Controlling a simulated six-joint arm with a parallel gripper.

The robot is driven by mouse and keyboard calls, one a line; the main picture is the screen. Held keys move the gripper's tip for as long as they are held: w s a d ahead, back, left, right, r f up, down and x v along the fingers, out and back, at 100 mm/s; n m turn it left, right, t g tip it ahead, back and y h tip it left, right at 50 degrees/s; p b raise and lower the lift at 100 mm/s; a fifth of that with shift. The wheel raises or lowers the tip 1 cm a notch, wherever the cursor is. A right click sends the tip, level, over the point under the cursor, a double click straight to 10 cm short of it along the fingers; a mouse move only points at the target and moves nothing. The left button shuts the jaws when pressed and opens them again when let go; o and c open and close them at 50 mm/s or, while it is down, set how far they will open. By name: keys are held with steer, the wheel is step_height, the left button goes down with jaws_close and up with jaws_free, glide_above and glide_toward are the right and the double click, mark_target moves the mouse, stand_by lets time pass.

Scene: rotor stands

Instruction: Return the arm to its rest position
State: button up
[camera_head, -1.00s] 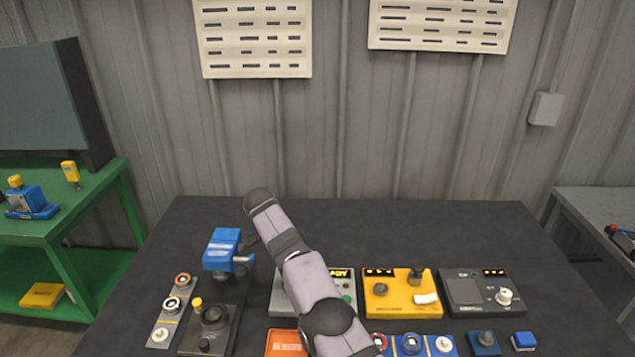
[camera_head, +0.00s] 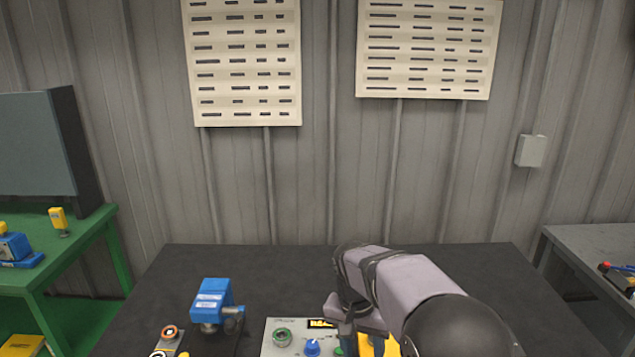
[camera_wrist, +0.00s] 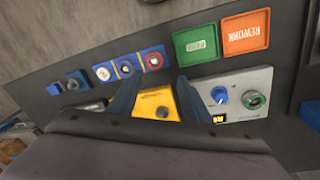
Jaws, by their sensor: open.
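My arm (camera_head: 405,285) reaches from the lower right of the head view over the black table (camera_head: 270,265), its wrist above the right part of the grey instrument box. My gripper (camera_wrist: 158,82) shows in the wrist view as two dark blue fingers set apart, with nothing held between them. The yellow instrument box (camera_wrist: 158,104) appears below and between the fingers, apart from them as far as I can tell. In the head view the arm hides most of the yellow box (camera_head: 372,345), and the fingers are hard to make out.
The grey box with knobs (camera_head: 284,349) and a blue device (camera_head: 212,302) stand on the table. The wrist view shows a green tray (camera_wrist: 197,44), an orange tray (camera_wrist: 245,32) and a strip with round parts (camera_wrist: 128,68). The table's back is clear.

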steer(key=s+d+f+n, duration=0.2)
steer(key=s, duration=0.8)
steer(key=s+d+f+n+y, duration=0.1)
steer(key=s+d+f+n, duration=0.1)
steer(key=s, duration=0.9)
steer(key=shift+d+f+n+y, duration=0.3)
steer(key=shift+d+n, duration=0.2)
steer(key=shift+d, duration=0.1)
